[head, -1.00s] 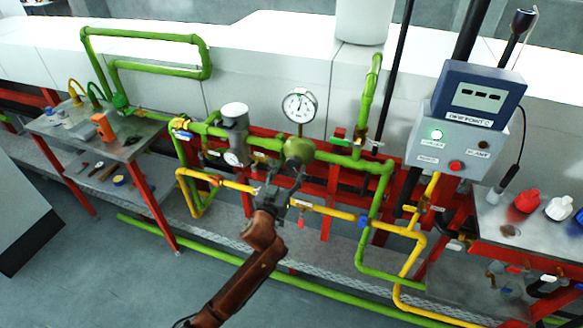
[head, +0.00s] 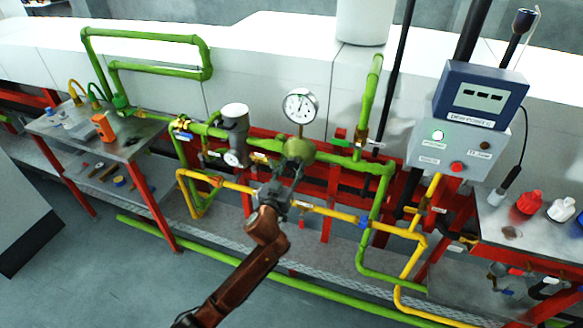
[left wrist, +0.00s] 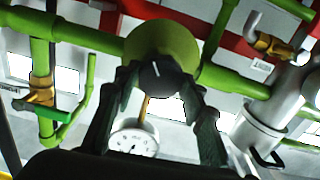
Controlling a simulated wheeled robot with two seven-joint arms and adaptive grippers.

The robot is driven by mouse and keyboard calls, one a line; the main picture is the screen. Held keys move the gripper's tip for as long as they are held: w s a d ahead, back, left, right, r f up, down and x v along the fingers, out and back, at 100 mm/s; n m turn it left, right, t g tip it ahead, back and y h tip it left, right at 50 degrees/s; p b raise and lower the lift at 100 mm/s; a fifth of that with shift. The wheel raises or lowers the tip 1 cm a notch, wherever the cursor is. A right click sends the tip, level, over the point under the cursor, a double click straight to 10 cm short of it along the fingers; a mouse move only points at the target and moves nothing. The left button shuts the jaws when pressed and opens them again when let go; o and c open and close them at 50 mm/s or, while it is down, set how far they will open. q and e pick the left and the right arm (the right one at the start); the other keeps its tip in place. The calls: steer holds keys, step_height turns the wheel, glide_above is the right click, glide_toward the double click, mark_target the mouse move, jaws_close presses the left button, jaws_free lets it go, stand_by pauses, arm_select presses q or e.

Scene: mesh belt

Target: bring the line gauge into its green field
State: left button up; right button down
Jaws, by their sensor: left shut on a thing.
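The line gauge (head: 300,106) is a round white dial above the green pipe in the head view; it also shows in the left wrist view (left wrist: 134,143). Its markings and green field are too small to read. Below it sits a round olive-green regulator body (head: 299,150), with a dark knob (left wrist: 158,77) on its front bearing a white mark. My left gripper (head: 287,178) is in front of the regulator. In the left wrist view its fingers (left wrist: 157,88) are on both sides of the knob, shut on it. My right gripper is not in view.
Green pipes (head: 340,158) and yellow pipes (head: 335,213) run close around the gripper. A grey cylinder (head: 235,128) stands left of the regulator. A control box (head: 455,145) with a lit green button is at the right. Tables with small parts stand at both sides.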

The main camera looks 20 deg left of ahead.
arm_select(q)
steer(key=shift+c, duration=1.1)
steer(key=m+p, duration=0.2)
steer(key=p, duration=0.1)
steer(key=shift+r+m, duration=0.2)
steer(key=shift+m, duration=0.2)
steer(key=shift+f+m, duration=0.1)
steer(key=shift+m, duration=0.5)
steer(key=shift+f, duration=0.1)
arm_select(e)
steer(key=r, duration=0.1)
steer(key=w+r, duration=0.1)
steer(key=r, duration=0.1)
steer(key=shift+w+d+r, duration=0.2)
arm_select(q)
steer(key=o, duration=1.2)
steer(key=shift+c, duration=0.2)
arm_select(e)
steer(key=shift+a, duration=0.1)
